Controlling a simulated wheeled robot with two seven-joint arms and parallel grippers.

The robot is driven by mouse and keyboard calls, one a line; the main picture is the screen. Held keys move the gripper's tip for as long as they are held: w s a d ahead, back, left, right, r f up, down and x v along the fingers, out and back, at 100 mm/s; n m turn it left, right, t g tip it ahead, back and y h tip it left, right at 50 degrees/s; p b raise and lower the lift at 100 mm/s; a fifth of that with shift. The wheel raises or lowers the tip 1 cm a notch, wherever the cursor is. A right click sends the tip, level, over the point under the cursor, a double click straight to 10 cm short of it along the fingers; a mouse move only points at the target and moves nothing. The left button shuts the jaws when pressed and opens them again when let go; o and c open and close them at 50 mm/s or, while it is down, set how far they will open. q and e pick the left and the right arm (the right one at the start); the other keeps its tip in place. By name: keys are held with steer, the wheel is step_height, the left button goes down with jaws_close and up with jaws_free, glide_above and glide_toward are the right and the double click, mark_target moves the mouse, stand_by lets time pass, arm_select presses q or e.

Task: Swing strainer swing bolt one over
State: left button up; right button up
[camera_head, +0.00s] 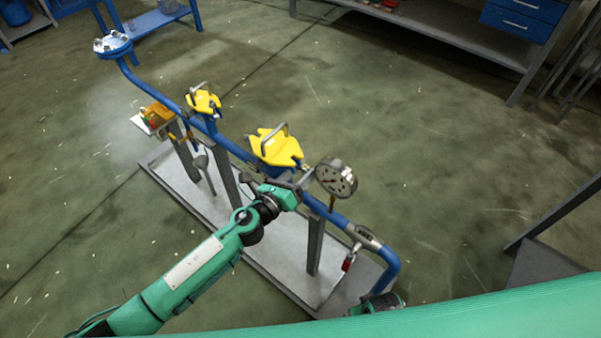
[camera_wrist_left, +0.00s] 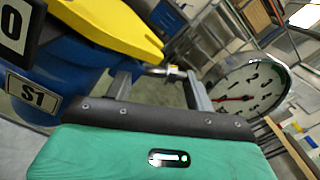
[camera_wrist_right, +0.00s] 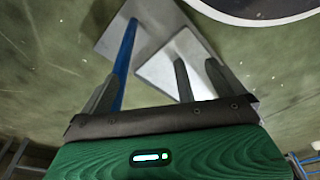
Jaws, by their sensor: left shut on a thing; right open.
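The strainer is a blue body with a yellow lid (camera_head: 275,147) and a grey handle on top, set in the blue pipe line. In the left wrist view its yellow lid (camera_wrist_left: 108,24) and blue body (camera_wrist_left: 75,70) are close, with an "S1" label (camera_wrist_left: 33,92). My left gripper (camera_head: 300,184) is at the strainer's right side, just below the lid. It is shut on a small metal bolt (camera_wrist_left: 165,70), seen at the lid's edge between the fingertips; I cannot tell which swing bolt it is. My right gripper (camera_wrist_right: 160,72) is open and empty above the floor.
A round pressure gauge (camera_head: 336,177) stands just right of my left gripper and also shows in the left wrist view (camera_wrist_left: 250,92). A second yellow lid (camera_head: 204,102) sits farther along the pipe. A grey base plate (camera_head: 255,235) carries the posts. Open floor lies to the right.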

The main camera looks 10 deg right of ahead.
arm_select(q)
steer(key=n, duration=0.1)
steer(key=r+n+p, duration=0.1)
steer(key=n, duration=0.1)
steer(key=shift+w+a, duration=0.2)
arm_select(e)
steer(key=f, duration=0.1)
steer(key=s+f, duration=0.1)
steer(key=f, duration=0.2)
steer(key=shift+s+d+f, duration=0.3)
steer(key=shift+s+d, duration=0.05)
arm_select(q)
steer(key=o, duration=0.7)
steer(key=b+v, duration=0.1)
steer(key=v, duration=1.3)
arm_select(e)
steer(key=shift+w+a+r, duration=0.1)
steer(key=shift+w+r, duration=0.15)
steer(key=shift+r, duration=0.55)
steer(key=shift+w+a+r, duration=0.15)
steer(key=shift+w+r, duration=0.1)
steer(key=shift+r, duration=0.5)
steer(key=shift+w+a+r, duration=0.1)
steer(key=shift+w+r, duration=0.15)
steer(key=shift+r, duration=0.55)
